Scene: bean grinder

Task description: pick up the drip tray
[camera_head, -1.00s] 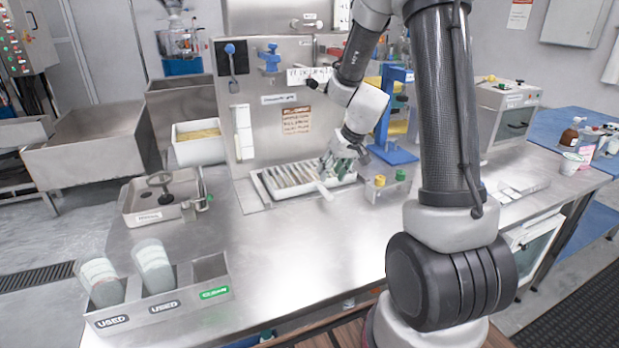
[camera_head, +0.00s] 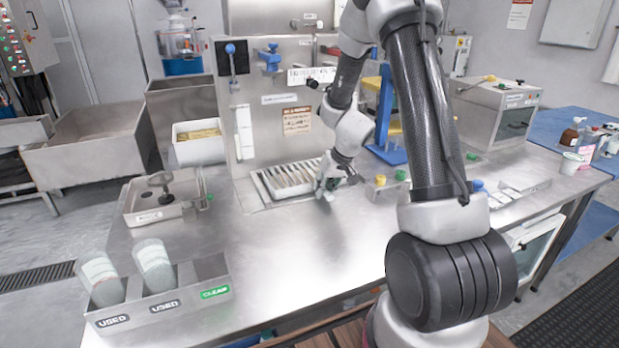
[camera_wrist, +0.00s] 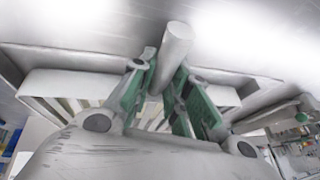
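The drip tray (camera_head: 262,191) is a pale shallow tray with a row of slats, lying at the foot of the steel grinder. My gripper (camera_head: 328,190) is low at the tray's front right edge and hides its handle in the head view. In the wrist view the tray (camera_wrist: 70,84) spans behind the fingers. Its round pale handle (camera_wrist: 175,42) sticks out between the two green-padded fingers of my gripper (camera_wrist: 165,75). The fingertips lie close on either side of the handle; I cannot tell whether both touch it.
A small stand with yellow and green knobs (camera_head: 385,187) is just right of my gripper. A blue-framed stand (camera_head: 386,120) stands behind it. A steel tray with a tamper (camera_head: 160,203) is on the left. A cup holder (camera_head: 175,300) is at front left. The front middle table is clear.

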